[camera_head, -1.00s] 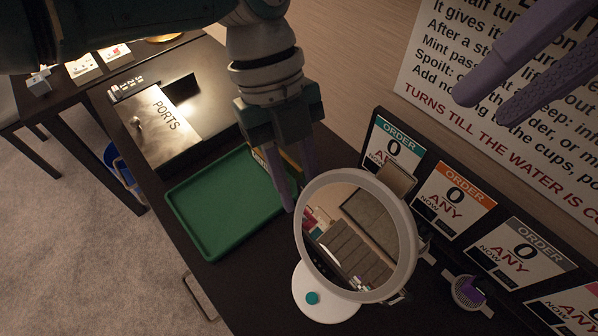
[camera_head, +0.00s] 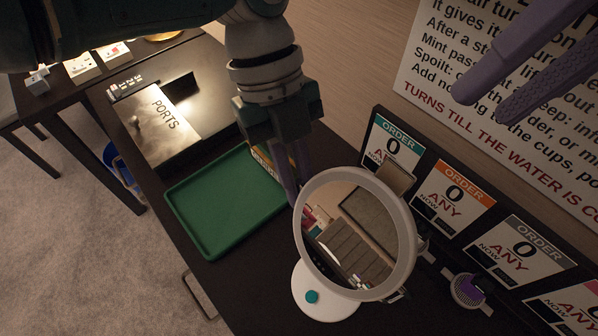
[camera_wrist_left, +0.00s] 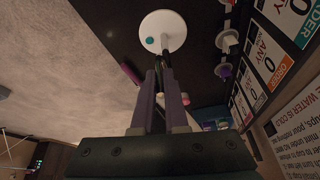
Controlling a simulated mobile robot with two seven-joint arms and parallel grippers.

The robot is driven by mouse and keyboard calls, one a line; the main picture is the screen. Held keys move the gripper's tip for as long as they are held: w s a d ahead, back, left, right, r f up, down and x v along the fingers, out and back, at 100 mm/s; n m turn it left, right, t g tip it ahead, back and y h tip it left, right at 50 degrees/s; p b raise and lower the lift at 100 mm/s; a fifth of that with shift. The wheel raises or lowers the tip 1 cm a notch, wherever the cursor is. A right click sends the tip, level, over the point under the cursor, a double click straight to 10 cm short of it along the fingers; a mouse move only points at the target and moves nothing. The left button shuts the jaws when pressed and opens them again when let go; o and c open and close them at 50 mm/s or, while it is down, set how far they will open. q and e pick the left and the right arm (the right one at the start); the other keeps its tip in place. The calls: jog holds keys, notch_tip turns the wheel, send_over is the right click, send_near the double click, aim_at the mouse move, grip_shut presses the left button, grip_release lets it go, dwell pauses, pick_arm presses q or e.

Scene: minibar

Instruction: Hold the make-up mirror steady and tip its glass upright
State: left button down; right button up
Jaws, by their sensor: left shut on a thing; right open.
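The make-up mirror has a round glass (camera_head: 352,240) in a pale ring frame, which tilts above a white round base (camera_head: 318,300) with a teal button (camera_head: 312,297). My left gripper (camera_head: 294,196) reaches down at the ring's upper left edge and is shut on the rim. In the left wrist view the fingers (camera_wrist_left: 160,78) are close together, with the white base (camera_wrist_left: 163,30) beyond them; the ring is mostly hidden there. My right gripper (camera_head: 520,85) is open and empty, high at the upper right, away from the mirror.
A green tray (camera_head: 215,230) lies left of the mirror. Order cards (camera_head: 452,197) line the rack at the right. A small round strainer-like item with purple (camera_head: 468,290) sits right of the mirror.

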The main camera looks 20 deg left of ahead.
dwell(0.4)
jog(key=shift+s, duration=0.1)
jog(key=c, duration=0.6)
jog(key=s+a+m+g+y, duration=0.1)
jog(key=s+a+m+y, duration=0.1)
jog(key=s, duration=0.1)
jog(key=s+a+m+g+y, duration=0.1)
jog(key=s, duration=0.1)
jog(key=shift+s+a+f+g+y, duration=0.15)
jog(key=shift+a+f+g+y, duration=0.15)
jog(key=shift+f, duration=0.1)
grip_shut()
jog(key=s+a+r+m+g+y, duration=0.1)
jog(key=s+a+r+m+y, duration=0.3)
jog(key=m+y, duration=0.5)
jog(key=w+d+f+m+t, duration=0.15)
jog(key=m+t, duration=0.35)
jog(key=m, duration=0.5)
jog(key=w+d+f+m+t, duration=0.1)
jog(key=w+d+m+t, duration=0.3)
jog(key=m, duration=0.6)
jog(key=s+d+f+m+t, duration=0.1)
jog(key=d+m+t, duration=0.1)
jog(key=m+t, duration=0.65)
jog(key=s+d+f+m+h, duration=0.2)
jog(key=d+f+m+h, duration=0.4)
jog(key=f+m, duration=0.5)
jog(key=m+h, duration=0.1)
jog(key=m, duration=0.4)
jog(key=shift+d+f, duration=0.15)
